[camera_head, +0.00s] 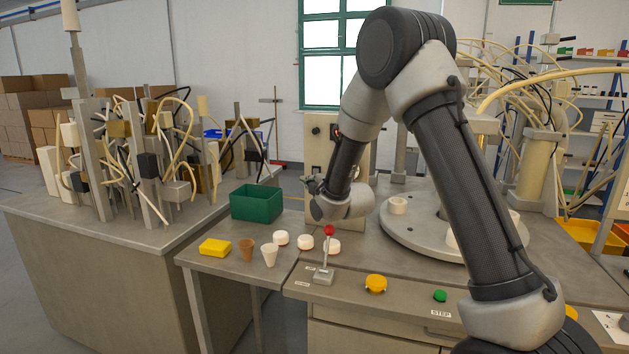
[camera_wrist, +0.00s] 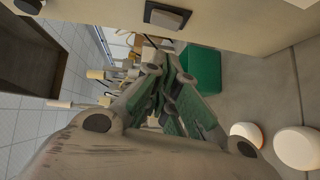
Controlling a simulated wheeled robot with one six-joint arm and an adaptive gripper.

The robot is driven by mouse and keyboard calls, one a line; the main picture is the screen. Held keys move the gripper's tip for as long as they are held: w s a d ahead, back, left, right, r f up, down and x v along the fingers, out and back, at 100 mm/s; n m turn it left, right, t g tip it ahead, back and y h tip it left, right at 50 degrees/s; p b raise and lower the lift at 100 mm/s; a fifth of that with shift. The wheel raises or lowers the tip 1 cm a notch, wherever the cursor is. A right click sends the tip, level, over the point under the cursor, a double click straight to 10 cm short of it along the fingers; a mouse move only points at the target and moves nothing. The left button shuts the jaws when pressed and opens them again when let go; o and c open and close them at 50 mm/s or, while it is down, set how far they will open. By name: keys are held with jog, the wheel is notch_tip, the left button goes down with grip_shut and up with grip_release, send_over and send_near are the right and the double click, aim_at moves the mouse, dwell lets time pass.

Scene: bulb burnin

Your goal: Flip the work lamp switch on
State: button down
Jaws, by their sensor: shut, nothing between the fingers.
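A beige panel box (camera_head: 323,150) stands at the back edge of the bench, behind my gripper. My gripper (camera_head: 311,181) is beside the lower left of the panel, pointing left. In the wrist view my gripper (camera_wrist: 165,80) has its green-padded fingers together and empty. They appear apart from the switch, which lies above them in the picture.
A green bin (camera_head: 256,205) stands left of my gripper; white round caps (camera_head: 281,238) lie below it. A red-topped lever (camera_head: 328,247), a yellow button (camera_head: 376,283) and a green button (camera_head: 440,296) are at the bench front. A grey turntable (camera_head: 400,232) is at right.

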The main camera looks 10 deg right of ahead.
jog(key=w, duration=0.1)
jog(key=w+d, duration=0.1)
jog(key=d, duration=0.1)
jog(key=shift+w+f, duration=0.25)
jog(key=shift+w, duration=0.15)
